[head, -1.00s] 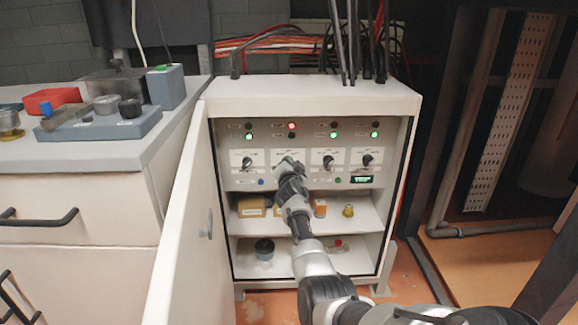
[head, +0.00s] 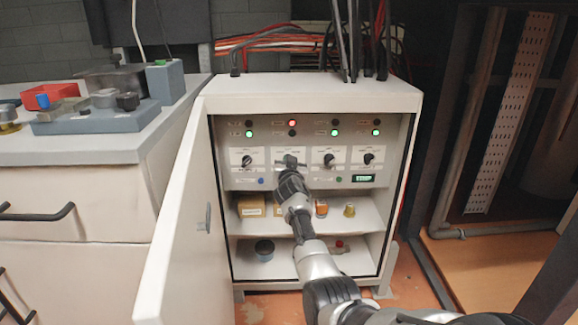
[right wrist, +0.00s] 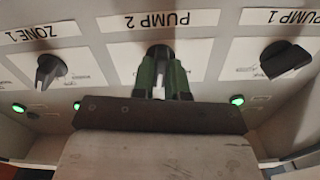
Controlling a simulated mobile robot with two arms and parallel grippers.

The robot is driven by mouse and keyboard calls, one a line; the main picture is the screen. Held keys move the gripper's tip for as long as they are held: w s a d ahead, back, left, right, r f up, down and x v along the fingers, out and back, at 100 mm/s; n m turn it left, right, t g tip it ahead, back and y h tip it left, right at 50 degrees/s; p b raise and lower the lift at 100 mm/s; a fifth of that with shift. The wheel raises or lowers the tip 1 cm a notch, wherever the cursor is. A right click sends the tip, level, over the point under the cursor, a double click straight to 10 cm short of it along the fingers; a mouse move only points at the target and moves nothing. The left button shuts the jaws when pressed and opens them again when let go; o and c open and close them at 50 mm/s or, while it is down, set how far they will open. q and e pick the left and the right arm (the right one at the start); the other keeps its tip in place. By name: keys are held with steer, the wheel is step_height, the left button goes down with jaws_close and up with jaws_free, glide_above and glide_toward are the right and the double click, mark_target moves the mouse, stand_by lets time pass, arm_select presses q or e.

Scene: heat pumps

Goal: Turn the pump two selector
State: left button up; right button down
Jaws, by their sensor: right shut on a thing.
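The pump two selector (right wrist: 160,50) is a dark knob on a white plate lettered "PUMP 2". It shows upside down in the right wrist view, mostly hidden between the fingers. My right gripper (right wrist: 162,74) has its green-sided fingers on either side of the knob and is shut on it. In the head view my right gripper (head: 289,162) reaches the second knob from the left on the cabinet panel and covers it. The exact angle of the knob is hard to tell. My left gripper is not in view.
Neighbouring knobs are pump one (right wrist: 286,59) and zone one (right wrist: 50,69). A red lamp (head: 292,123) glows above the second knob; several green lamps glow beside it. The cabinet door (head: 188,240) stands open at left. Shelves below hold small parts, including a yellow-brown box (head: 251,206).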

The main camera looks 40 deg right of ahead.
steer(key=shift+n, duration=0.8)
steer(key=c, duration=1.1)
jaws_free()
steer(key=shift+c, duration=0.2)
steer(key=shift+a, duration=0.1)
